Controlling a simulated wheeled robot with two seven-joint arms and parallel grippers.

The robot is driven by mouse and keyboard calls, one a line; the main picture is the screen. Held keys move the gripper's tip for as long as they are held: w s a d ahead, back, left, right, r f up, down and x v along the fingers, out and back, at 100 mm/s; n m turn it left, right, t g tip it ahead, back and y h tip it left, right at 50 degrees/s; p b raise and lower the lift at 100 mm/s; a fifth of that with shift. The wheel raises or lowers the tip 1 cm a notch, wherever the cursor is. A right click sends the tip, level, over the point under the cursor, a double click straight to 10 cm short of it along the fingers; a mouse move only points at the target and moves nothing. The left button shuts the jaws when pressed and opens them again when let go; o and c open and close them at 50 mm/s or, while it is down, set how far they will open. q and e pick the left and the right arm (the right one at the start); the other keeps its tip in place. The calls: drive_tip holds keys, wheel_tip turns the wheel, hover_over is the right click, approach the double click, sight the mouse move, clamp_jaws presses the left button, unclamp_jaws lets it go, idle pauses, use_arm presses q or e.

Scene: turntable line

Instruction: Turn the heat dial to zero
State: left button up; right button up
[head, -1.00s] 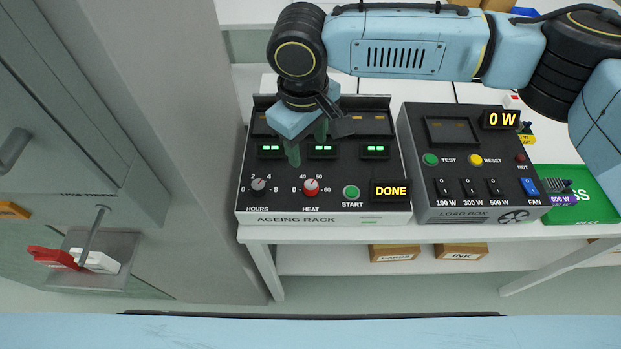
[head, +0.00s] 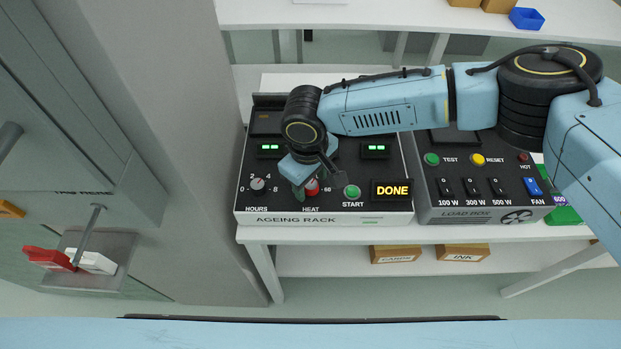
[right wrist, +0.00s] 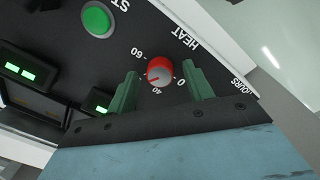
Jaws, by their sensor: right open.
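The heat dial (head: 312,188) is a red knob on the front panel of the ageing rack (head: 290,219), partly hidden by my right gripper in the head view. In the right wrist view the dial (right wrist: 160,70) shows whole, with 60, 40 and 0 printed around it. Its pointer seems to face the 40 side, but the mark is small. My right gripper (head: 300,190) is open, its green fingers on either side of the dial; I cannot tell whether they touch it. My left gripper is not in view.
The hours dial (head: 258,184) is left of the heat dial, and the green start button (head: 352,192) is right of it. A display reads DONE (head: 391,190). The load box (head: 463,213) with switches stands to the right. A grey cabinet (head: 190,150) rises on the left.

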drive_tip(key=c, duration=1)
drive_tip(key=shift+o, duration=0.2)
drive_tip(key=shift+r, duration=0.1)
